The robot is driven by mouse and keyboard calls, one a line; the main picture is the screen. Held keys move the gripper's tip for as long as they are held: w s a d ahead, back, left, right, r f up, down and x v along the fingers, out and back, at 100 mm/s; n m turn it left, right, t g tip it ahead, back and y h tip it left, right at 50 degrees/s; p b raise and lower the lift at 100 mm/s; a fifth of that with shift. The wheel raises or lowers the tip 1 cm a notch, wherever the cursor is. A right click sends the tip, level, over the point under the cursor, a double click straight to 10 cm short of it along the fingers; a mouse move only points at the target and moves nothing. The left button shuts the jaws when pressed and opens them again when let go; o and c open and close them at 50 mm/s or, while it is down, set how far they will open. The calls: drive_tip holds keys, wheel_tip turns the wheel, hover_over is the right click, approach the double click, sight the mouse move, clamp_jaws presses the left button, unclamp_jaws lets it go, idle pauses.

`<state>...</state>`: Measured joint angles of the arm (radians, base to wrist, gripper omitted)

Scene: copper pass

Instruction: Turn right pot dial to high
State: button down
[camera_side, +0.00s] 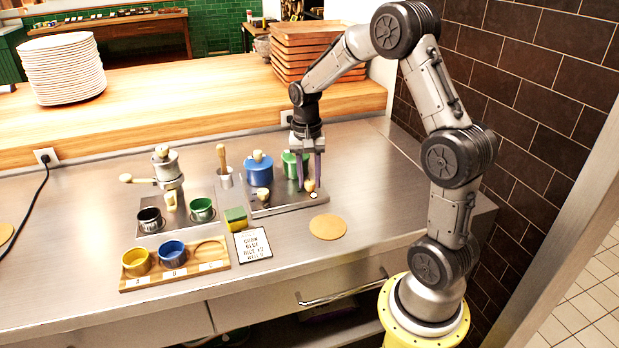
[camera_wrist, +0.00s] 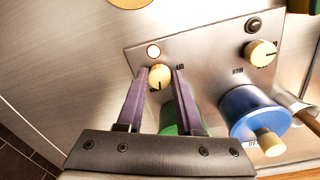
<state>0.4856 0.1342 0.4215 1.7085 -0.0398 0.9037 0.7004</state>
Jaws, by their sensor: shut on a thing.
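The right pot dial (camera_side: 309,185) is a cream knob at the front right of the metal stove plate (camera_side: 283,207), before the green pot (camera_side: 289,160). In the wrist view the dial (camera_wrist: 160,77) sits between the purple fingers of my gripper (camera_wrist: 161,72), with its dark mark toward the bottom of the picture. My gripper (camera_side: 310,186) points down and is shut on this dial. A pale, lit round lamp (camera_wrist: 153,51) is beside it. The green pot (camera_wrist: 183,120) is partly hidden behind a finger.
The blue pot (camera_side: 259,166) stands left of the green one, with the left dial (camera_side: 263,194) before it. A sponge (camera_side: 236,219), a note card (camera_side: 253,245) and a round tan mat (camera_side: 328,227) lie nearby. A wooden rack (camera_side: 175,277) holds cups. The counter right of the plate is clear.

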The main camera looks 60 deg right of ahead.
sight(307, 182)
drive_tip(key=shift+r+m, duration=0.1)
drive_tip(key=shift+m, duration=1.4)
drive_tip(key=c, duration=0.5)
unclamp_jaws()
drive_tip(key=shift+c, duration=0.2)
wheel_tip(307, 182, up, 14)
drive_tip(key=shift+w, duration=0.3)
